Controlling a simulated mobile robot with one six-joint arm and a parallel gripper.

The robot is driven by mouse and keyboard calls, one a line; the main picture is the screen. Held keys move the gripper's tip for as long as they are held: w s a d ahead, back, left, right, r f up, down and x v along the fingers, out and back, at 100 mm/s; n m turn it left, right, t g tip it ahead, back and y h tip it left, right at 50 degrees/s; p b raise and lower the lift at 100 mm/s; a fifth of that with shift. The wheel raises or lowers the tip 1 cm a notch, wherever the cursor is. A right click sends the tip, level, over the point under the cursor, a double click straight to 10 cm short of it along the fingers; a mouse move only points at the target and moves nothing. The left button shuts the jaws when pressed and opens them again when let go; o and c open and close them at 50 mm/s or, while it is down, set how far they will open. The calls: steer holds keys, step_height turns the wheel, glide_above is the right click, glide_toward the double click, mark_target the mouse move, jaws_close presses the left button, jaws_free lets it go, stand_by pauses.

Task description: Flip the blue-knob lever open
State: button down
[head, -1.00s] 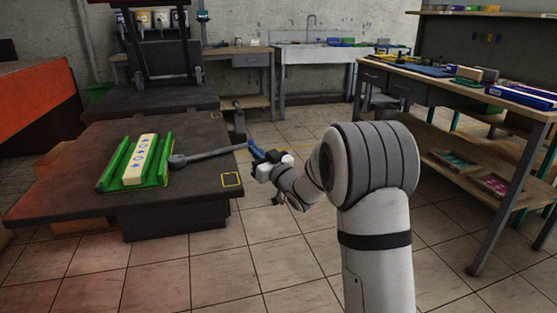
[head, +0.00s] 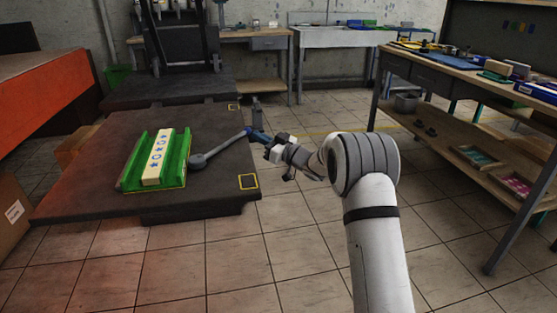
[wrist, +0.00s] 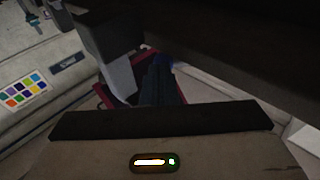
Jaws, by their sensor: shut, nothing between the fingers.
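The lever (head: 222,146) is a grey rod running from a round grey pivot (head: 197,161) on the dark platform out past its right edge. It points right and toward the back, with a blue knob (head: 258,135) at its outer end. My gripper (head: 267,141) is at the knob from the right, its fingers shut and empty. They appear to touch or nearly touch the knob; contact is unclear.
A green holder (head: 174,168) with a cream, blue-patterned block (head: 158,158) sits on the dark platform (head: 215,190), left of the pivot. A wooden workbench (head: 455,65) stands at the right. A dark press frame (head: 180,45) stands behind. Tiled floor is open in front.

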steer(key=shift+a+r, duration=0.1)
steer(key=w+d+p+v, duration=0.1)
steer(key=w+v, duration=0.1)
steer(key=v, duration=1.1)
steer(key=shift+s+d+p, duration=0.15)
steer(key=shift+d+p, duration=0.15)
steer(key=shift+d, duration=0.25)
